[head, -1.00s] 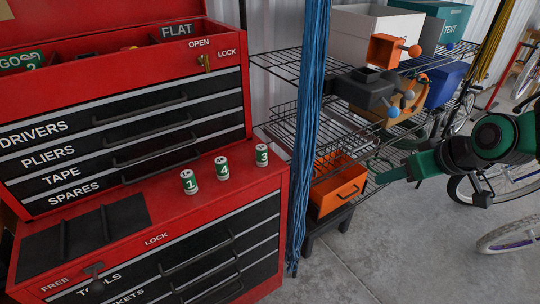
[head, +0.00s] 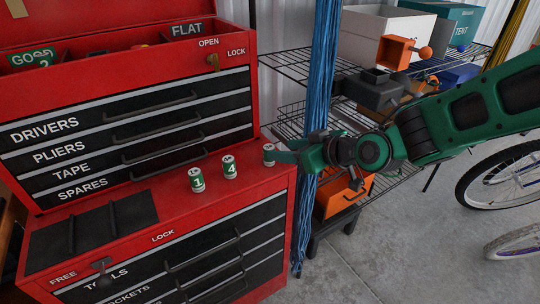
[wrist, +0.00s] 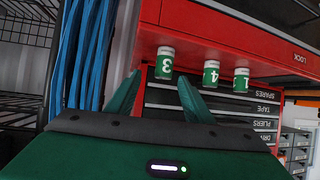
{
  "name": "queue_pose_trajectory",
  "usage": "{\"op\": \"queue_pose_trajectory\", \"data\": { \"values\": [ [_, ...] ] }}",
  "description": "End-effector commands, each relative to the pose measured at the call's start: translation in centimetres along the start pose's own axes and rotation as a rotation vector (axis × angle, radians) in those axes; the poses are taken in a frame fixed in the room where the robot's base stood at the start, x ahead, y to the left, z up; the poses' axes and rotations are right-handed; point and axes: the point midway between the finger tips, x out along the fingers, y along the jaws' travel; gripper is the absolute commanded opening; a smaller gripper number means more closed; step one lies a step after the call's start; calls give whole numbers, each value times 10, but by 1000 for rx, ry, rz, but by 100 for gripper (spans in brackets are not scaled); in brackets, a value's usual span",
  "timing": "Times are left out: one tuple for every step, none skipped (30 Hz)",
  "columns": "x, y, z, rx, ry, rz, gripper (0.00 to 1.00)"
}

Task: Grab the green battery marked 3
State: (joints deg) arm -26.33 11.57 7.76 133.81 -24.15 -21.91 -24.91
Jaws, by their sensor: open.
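The green battery marked 3 (head: 268,155) stands upright on the red tool chest's lower top, at the right end of a row of batteries. In the head view my gripper (head: 285,151) is close to its right side and its number is not readable. In the wrist view battery 3 (wrist: 165,62) shows its number upside down, ahead of my fingers and nearer the right finger. My gripper (wrist: 158,85) is open and nothing is between its fingers. Battery 4 (head: 229,166) and battery 1 (head: 197,179) stand to the left, apart from it.
The red tool chest (head: 180,222) has a raised drawer section behind the batteries. Blue cords (head: 322,80) hang just right of the chest, close to my arm. A wire shelf (head: 290,68) with boxes stands behind them.

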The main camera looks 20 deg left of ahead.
Motion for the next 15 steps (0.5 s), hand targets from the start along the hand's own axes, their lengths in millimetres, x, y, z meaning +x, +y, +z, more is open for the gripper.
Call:
{"op": "queue_pose_trajectory", "data": {
  "values": [
    [4,-1,0,0,0,-2,47],
    [6,-2,1,0,-1,-2,47],
    [11,-3,1,0,-2,-4,47],
    [15,-5,2,-1,-3,-4,47],
    [20,-6,2,-1,-3,-4,47],
    [26,-6,2,-1,-3,-3,47],
    [30,-8,2,0,-2,-4,47],
    [34,-8,2,0,-1,-3,47],
    [39,-7,3,1,-2,-2,47],
    [42,-6,3,0,-2,-2,47],
    [44,-6,2,0,-1,-1,47],
    [47,-6,2,0,-1,-1,47],
    [49,-6,2,0,-1,-1,47],
    [50,-6,2,0,-1,-1,47],
    [51,-6,2,0,-1,-1,47]
  ]
}}
